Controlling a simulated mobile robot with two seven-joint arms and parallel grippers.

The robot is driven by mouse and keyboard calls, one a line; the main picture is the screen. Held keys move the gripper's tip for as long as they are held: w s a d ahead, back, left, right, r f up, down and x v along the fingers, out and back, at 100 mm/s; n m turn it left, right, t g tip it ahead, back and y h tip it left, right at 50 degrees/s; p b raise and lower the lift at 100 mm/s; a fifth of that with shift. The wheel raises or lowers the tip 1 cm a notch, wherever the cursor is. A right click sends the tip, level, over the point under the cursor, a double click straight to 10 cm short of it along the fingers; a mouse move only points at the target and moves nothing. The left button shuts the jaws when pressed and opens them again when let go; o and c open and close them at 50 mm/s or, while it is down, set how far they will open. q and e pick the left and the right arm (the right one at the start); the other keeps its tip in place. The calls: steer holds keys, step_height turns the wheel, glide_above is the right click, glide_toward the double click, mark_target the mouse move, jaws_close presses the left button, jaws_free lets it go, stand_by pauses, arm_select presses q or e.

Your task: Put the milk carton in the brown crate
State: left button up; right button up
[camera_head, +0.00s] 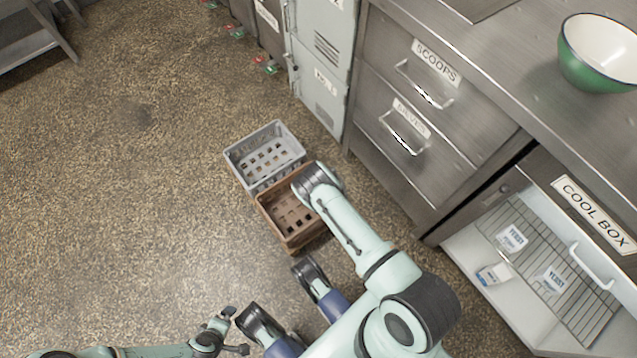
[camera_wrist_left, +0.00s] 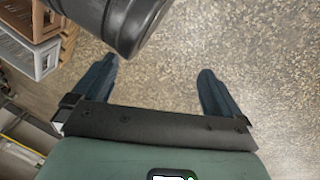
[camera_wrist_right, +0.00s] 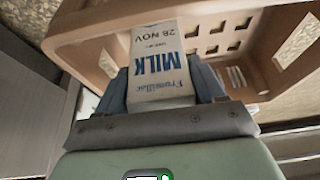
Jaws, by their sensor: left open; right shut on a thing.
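The milk carton (camera_wrist_right: 160,65), white with blue lettering, is gripped between the fingers of my right gripper (camera_wrist_right: 162,80) in the right wrist view. The brown crate (camera_head: 272,222) stands on the floor, and it also shows behind the carton in the right wrist view (camera_wrist_right: 90,35). I cannot tell how deep the carton is in the crate. In the head view my right wrist covers the crate's upper right part and hides the gripper and carton. My left gripper (camera_head: 235,331) is open and empty, low over the floor; its spread fingers show in the left wrist view (camera_wrist_left: 158,66).
A grey crate (camera_head: 236,162) stands against the brown crate's far side. Metal drawers (camera_head: 440,135) and a locker (camera_head: 325,60) stand to the right. The open cool box (camera_head: 465,260) holds yeast packs. A green bowl (camera_head: 580,75) is on the counter.

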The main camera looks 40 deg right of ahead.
arm_select(q)
steer(key=shift+s+a+f, duration=0.1)
steer(key=shift+s+f, duration=0.4)
steer(key=shift+s, duration=0.1)
arm_select(e)
steer(key=shift+w+f, duration=0.1)
steer(key=shift+f, duration=0.55)
arm_select(q)
steer(key=shift+g, duration=0.3)
arm_select(e)
steer(key=shift+f, duration=0.15)
steer(key=o, duration=1.5)
arm_select(q)
steer(key=shift+s+f, duration=0.2)
steer(key=shift+s, duration=0.05)
